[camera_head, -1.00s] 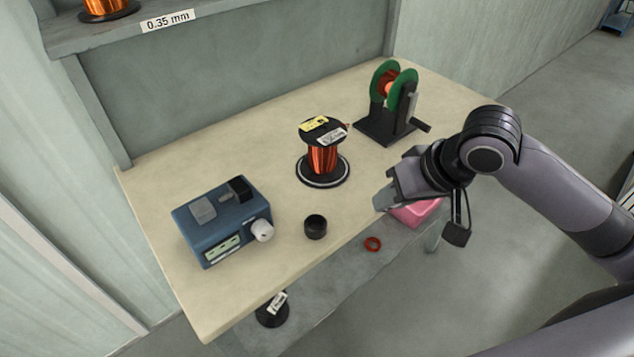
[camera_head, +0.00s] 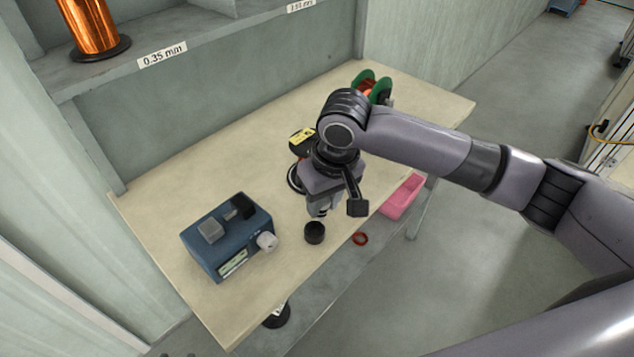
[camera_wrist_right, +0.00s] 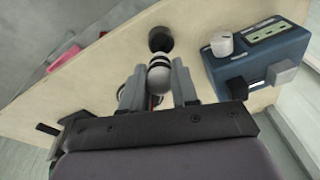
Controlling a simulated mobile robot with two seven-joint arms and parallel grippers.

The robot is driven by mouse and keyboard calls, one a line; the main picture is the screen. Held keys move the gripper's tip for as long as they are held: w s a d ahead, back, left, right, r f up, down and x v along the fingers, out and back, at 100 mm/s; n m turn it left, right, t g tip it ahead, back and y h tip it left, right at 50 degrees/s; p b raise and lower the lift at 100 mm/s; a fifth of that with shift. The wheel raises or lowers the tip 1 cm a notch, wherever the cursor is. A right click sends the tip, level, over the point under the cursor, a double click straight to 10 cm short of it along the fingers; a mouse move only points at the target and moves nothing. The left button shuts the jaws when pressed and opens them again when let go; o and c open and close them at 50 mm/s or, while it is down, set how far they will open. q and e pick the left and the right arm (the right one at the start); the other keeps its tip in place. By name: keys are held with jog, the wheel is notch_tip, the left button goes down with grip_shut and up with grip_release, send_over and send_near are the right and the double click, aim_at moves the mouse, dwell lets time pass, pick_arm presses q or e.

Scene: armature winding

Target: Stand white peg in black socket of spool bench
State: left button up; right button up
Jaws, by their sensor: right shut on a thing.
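The white peg (camera_wrist_right: 158,78), with dark bands near its end, is between the two fingers of my right gripper (camera_wrist_right: 159,88) in the right wrist view. My right gripper is shut on it. In the head view the right gripper (camera_head: 321,208) is above the bench, just behind the black socket (camera_head: 314,234). The socket is a short round black cup; it also shows in the wrist view (camera_wrist_right: 160,39), beyond the peg's end, and the two look apart. The spool bench (camera_head: 180,225) is a beige tabletop. My left gripper is not in view.
A blue box (camera_head: 228,238) with a white knob stands left of the socket. A green-flanged winder (camera_head: 372,88) stands at the back. A pink bin (camera_head: 404,195) and a red ring (camera_head: 360,239) are to the right.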

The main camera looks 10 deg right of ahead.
jog(key=shift+w+a+r, duration=0.3)
jog(key=shift+w+a, duration=0.05)
jog(key=shift+a, duration=0.05)
jog(key=shift+f+b, duration=1.2)
jog(key=shift+f, duration=0.05)
jog(key=shift+f+b, duration=0.7)
jog(key=shift+b, duration=0.45)
jog(key=shift+p, duration=0.7)
jog(key=shift+f+p, duration=0.35)
jog(key=shift+f, duration=1.15)
